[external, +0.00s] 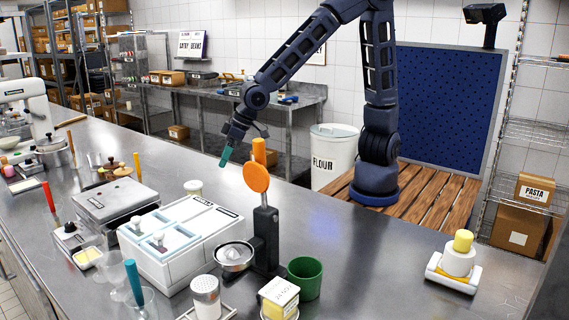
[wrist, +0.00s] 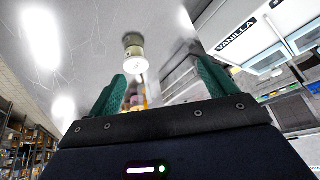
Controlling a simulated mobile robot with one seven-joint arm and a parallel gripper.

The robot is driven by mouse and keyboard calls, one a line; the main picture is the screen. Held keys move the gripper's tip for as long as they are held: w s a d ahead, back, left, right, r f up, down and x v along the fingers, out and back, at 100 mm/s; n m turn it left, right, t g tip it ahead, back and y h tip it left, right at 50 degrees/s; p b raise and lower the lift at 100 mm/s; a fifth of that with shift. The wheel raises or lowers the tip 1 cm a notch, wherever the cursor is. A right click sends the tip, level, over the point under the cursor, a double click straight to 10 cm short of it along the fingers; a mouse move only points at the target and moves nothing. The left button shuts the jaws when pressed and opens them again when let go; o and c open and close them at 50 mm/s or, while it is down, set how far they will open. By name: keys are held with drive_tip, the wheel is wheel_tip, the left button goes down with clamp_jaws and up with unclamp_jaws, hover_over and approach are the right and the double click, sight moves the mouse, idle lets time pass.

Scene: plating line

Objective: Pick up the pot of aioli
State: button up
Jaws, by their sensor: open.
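A small pale jar (external: 193,187) with a cream lid, which looks like the pot of aioli, stands on the steel counter behind the white lidded box. In the wrist view, a similar small jar (wrist: 134,55) lies ahead of the fingers, nearer the left one; its label is too small to read. My gripper (external: 226,157) has teal fingers and is up above the counter, to the right of the jar and apart from it. In the wrist view my gripper (wrist: 163,88) is open, with its fingers wide apart and nothing held between them.
An orange round-topped device (external: 257,178) stands close to the right of my gripper. The white box (external: 185,240) with pale blue lids is in front of the jar; a VANILLA label (wrist: 236,36) shows in the wrist view. A green cup (external: 305,278) stands near the front.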

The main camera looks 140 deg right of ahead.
drive_tip(key=m+h, duration=0.2)
approach(194, 184)
drive_tip(key=shift+g, duration=0.4)
drive_tip(key=shift+w+x, duration=0.2)
drive_tip(key=shift+x, duration=2.4)
drive_tip(key=shift+w+x, duration=0.15)
drive_tip(key=shift+x, duration=2.4)
drive_tip(key=shift+r, duration=0.15)
drive_tip(key=c, duration=1)
